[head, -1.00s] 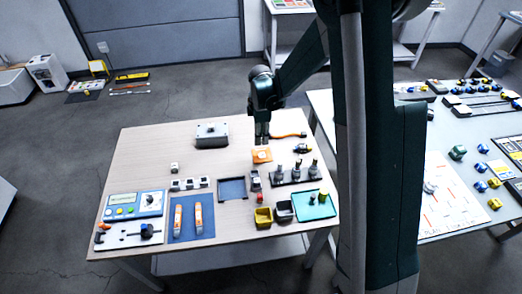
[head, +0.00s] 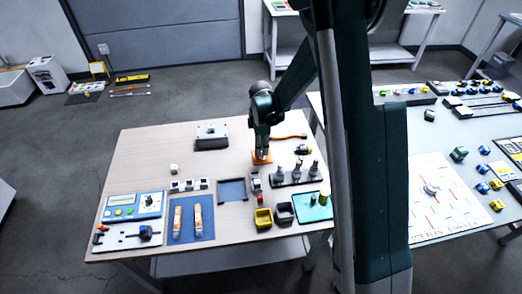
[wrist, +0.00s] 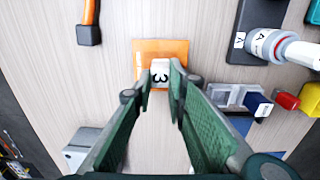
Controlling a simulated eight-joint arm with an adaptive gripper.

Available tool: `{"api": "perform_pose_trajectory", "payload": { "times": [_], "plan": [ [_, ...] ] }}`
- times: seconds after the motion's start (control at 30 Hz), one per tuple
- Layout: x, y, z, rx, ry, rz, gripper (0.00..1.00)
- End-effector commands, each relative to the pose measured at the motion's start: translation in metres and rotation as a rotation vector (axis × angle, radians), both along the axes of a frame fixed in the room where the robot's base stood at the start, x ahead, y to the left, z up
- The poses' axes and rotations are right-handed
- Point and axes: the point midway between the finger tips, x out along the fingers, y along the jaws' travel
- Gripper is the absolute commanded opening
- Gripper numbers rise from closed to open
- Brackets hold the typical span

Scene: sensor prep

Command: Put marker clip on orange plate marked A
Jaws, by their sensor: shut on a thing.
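The marker clip, a small white block (wrist: 160,72) with a dark character like a sideways 3, is between my fingertips in the wrist view. My gripper (wrist: 161,70) is shut on it. The block overlaps the lower middle of the orange plate (wrist: 147,48); whether it touches the plate I cannot tell. In the head view my gripper (head: 262,151) points straight down at the orange plate (head: 262,160), which lies on the wooden table. The fingers hide the block there. No letter A shows on the visible part of the plate.
A dark rack (head: 293,178) with grey upright parts stands to the right. A blue-edged tray (head: 232,190), a yellow bin (head: 263,218) and a small grey-white clamp (head: 255,182) are nearer. An orange cable (head: 290,136) lies behind.

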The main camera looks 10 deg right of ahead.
Motion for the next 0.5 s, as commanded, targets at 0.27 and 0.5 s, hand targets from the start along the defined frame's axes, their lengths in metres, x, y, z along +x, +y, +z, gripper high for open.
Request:
{"api": "perform_pose_trajectory", "payload": {
  "times": [0.27,0.5],
  "plan": [
    [-0.0004,-0.0001,-0.0088,0.0,0.0,0.0,0.09],
    [-0.0003,-0.0001,-0.0109,0.0,0.0,0.0,0.09]
  ]
}}
